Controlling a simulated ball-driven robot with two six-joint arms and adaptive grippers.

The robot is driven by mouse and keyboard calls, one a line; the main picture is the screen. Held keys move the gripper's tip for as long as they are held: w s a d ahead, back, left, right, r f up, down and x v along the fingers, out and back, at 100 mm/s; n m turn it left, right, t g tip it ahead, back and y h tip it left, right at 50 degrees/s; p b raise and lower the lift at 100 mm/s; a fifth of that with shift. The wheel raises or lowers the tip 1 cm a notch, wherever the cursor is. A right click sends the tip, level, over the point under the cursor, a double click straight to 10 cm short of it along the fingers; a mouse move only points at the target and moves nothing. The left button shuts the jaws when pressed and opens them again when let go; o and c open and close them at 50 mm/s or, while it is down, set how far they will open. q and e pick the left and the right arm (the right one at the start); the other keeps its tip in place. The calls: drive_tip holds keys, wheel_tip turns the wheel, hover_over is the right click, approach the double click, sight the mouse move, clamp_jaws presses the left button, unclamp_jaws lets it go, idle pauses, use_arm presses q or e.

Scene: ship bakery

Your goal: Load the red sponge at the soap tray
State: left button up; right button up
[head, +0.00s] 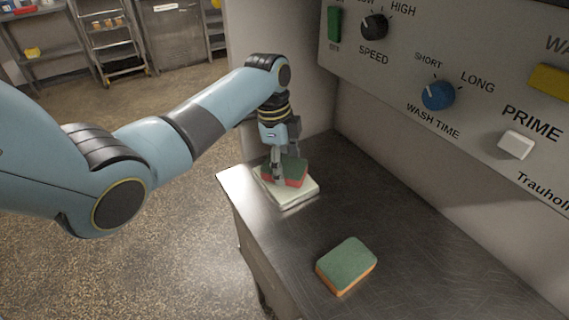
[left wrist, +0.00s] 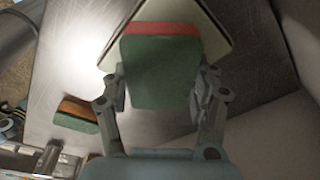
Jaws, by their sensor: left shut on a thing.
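The red sponge (head: 293,175) has a green top and red sides. It is over the white soap tray (head: 299,194) at the back left of the metal counter; whether it touches the tray I cannot tell. My left gripper (head: 284,172) reaches down from above and is shut on the red sponge. In the left wrist view the red sponge (left wrist: 160,75) sits between both fingers, with the pale soap tray (left wrist: 208,22) beyond it. My right gripper is not in view.
A second sponge, green on top and orange below (head: 346,265), lies on the counter (head: 400,256) nearer the front. A control panel (head: 470,90) with knobs and buttons rises behind the counter. Shelves and a rack (head: 112,45) stand far off at the upper left.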

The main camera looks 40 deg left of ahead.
sight(288, 165)
use_arm(q)
drive_tip(key=shift+f, duration=0.35)
idle(0.6)
idle(0.6)
drive_tip(key=shift+f, duration=0.1)
idle(0.4)
wheel_tip(288, 165, up, 5)
drive_tip(key=p, duration=0.5)
drive_tip(key=shift+p, duration=0.35)
drive_tip(key=shift+r, duration=1.1)
